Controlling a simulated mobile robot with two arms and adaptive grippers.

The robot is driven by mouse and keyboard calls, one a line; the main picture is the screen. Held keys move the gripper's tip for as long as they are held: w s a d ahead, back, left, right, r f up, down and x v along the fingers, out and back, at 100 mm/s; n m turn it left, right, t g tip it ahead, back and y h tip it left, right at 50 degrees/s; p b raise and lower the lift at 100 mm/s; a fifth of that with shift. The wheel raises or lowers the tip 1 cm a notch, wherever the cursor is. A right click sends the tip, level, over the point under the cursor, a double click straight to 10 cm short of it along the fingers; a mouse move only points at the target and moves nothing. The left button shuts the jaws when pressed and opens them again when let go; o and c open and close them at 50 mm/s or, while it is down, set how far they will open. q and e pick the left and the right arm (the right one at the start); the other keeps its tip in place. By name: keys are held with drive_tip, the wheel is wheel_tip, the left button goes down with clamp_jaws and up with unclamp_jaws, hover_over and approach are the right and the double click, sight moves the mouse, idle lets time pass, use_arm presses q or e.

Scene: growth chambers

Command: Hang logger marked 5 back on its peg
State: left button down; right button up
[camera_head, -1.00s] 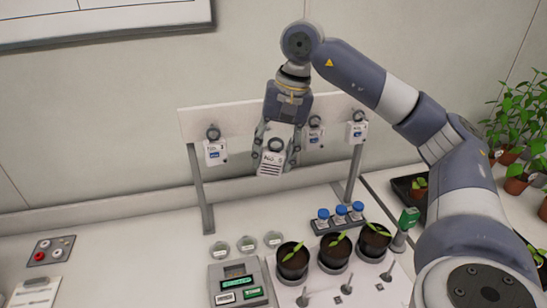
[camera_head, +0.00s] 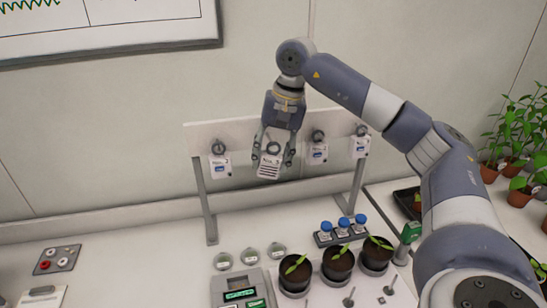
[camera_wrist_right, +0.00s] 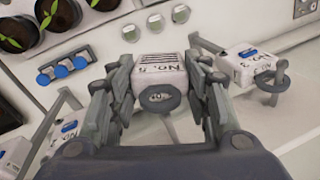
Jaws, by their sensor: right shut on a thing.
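The logger marked No. 5 (camera_head: 270,165) is a white box with a dark ring at its top and printed lines on its face. My right gripper (camera_head: 274,158) is shut on it and holds it upright in front of the white peg board (camera_head: 240,132), between two hanging loggers. In the right wrist view the logger (camera_wrist_right: 159,68) sits between the fingers, its ring (camera_wrist_right: 158,97) towards the camera. A peg by the ring shows there; I cannot tell whether the ring is around it. My left gripper is not in view.
Other loggers hang on the board: one at left (camera_head: 220,166), two at right (camera_head: 318,152) (camera_head: 360,146). Below stand blue-capped bottles (camera_head: 343,226), potted seedlings (camera_head: 338,262), round dishes (camera_head: 250,256) and a grey device (camera_head: 238,288).

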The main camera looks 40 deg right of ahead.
drive_tip(key=shift+w+d+f+p, duration=0.1)
drive_tip(key=shift+w+d+p, duration=0.25)
drive_tip(key=shift+w, duration=0.35)
drive_tip(key=shift+w+d+f+p, duration=0.1)
drive_tip(key=shift+w+d+p, duration=0.2)
drive_tip(key=shift+w, duration=0.35)
drive_tip(key=shift+w+d+f+p, duration=0.1)
drive_tip(key=shift+w+d+p, duration=0.25)
drive_tip(key=shift+w, duration=0.35)
drive_tip(key=o, duration=1.2)
drive_tip(key=shift+c, duration=0.2)
drive_tip(key=shift+r, duration=0.25)
approach(269, 138)
drive_tip(key=shift+s+f, duration=0.15)
drive_tip(key=shift+f, duration=0.35)
